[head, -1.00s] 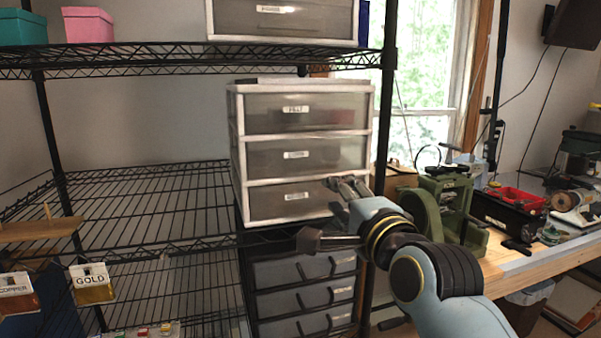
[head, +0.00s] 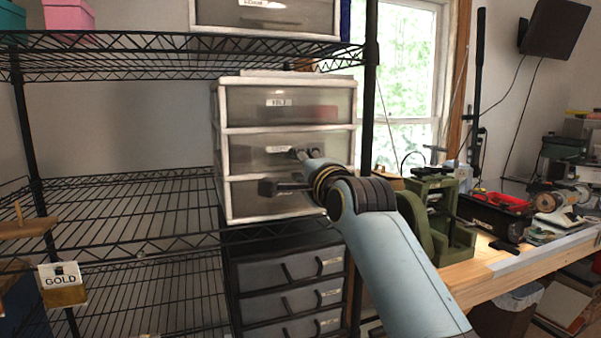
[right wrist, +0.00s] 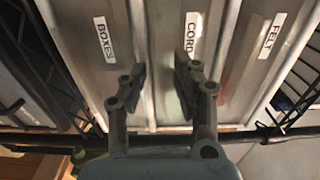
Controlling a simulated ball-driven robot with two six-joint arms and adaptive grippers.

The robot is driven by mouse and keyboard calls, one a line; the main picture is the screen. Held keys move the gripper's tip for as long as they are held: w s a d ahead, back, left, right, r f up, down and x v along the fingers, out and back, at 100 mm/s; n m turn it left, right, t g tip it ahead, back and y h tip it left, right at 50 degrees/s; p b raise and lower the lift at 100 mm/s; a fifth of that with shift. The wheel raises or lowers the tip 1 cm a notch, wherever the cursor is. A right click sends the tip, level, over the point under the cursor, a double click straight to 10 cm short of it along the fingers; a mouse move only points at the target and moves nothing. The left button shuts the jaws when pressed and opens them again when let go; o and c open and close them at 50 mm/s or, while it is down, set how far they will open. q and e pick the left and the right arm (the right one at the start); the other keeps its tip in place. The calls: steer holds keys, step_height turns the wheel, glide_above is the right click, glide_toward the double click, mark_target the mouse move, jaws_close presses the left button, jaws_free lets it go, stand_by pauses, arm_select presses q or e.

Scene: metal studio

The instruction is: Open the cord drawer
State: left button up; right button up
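The cord drawer (head: 259,155) is the middle drawer of a white-framed three-drawer unit on the shelf, and it looks shut. In the right wrist view its CORD label (right wrist: 191,32) sits just beyond my fingers. My right gripper (head: 287,172) is open and empty in front of the unit, partly covering the middle and bottom drawers. In the right wrist view the open right gripper (right wrist: 162,77) has one finger near the rail beside the boxes drawer and the other over the cord drawer; contact cannot be told. My left gripper is not in view.
The felt drawer (head: 290,104) is above and the boxes drawer (head: 245,201) below, both shut. A dark drawer unit (head: 290,285) stands underneath. A black shelf post (head: 368,110) stands right of the unit. The wire shelf (head: 130,215) to the left is mostly clear.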

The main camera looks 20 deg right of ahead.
jaws_close()
steer(key=shift+s+f, duration=0.1)
stand_by(0.4)
